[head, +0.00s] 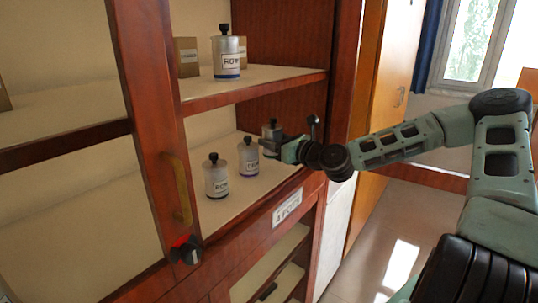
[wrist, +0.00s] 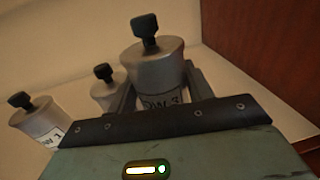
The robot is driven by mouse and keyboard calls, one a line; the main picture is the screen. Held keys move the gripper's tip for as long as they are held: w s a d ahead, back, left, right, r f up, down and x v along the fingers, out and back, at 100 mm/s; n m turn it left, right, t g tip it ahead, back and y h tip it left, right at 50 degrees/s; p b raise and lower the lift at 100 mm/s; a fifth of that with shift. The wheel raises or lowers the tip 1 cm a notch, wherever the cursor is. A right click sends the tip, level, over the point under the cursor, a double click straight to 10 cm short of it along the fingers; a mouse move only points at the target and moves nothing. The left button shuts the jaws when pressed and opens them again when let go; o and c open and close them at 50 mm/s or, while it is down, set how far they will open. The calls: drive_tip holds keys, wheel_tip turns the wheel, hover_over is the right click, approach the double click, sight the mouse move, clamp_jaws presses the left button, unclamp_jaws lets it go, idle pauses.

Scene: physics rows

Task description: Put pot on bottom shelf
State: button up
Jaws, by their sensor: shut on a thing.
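A grey metal pot with a black knob and a label (head: 270,131) is at the right end of the lower visible cabinet shelf (head: 180,228). My gripper (head: 276,143) reaches in from the right and is shut on this pot. In the wrist view the pot (wrist: 160,72) stands between the two fingers, its lower part hidden by the gripper body. I cannot tell whether its base touches the shelf. Two similar pots, a front one (head: 216,180) and a middle one (head: 248,160), stand on the same shelf to its left.
Another pot (head: 227,62) and a brown box (head: 186,56) stand on the upper shelf (head: 270,84). A wooden door frame with a handle (head: 178,190) is at left. The cabinet's right side wall (wrist: 275,60) is close to the held pot. Lower compartments (head: 262,262) lie below.

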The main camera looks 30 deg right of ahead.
drive_tip(key=shift+f, duration=2)
drive_tip(key=o, duration=0.9)
drive_tip(key=shift+f, duration=0.15)
drive_tip(key=b+v, duration=0.1)
drive_tip(key=v, duration=1.1)
drive_tip(key=shift+b, duration=0.35)
drive_tip(key=shift+s, duration=0.1)
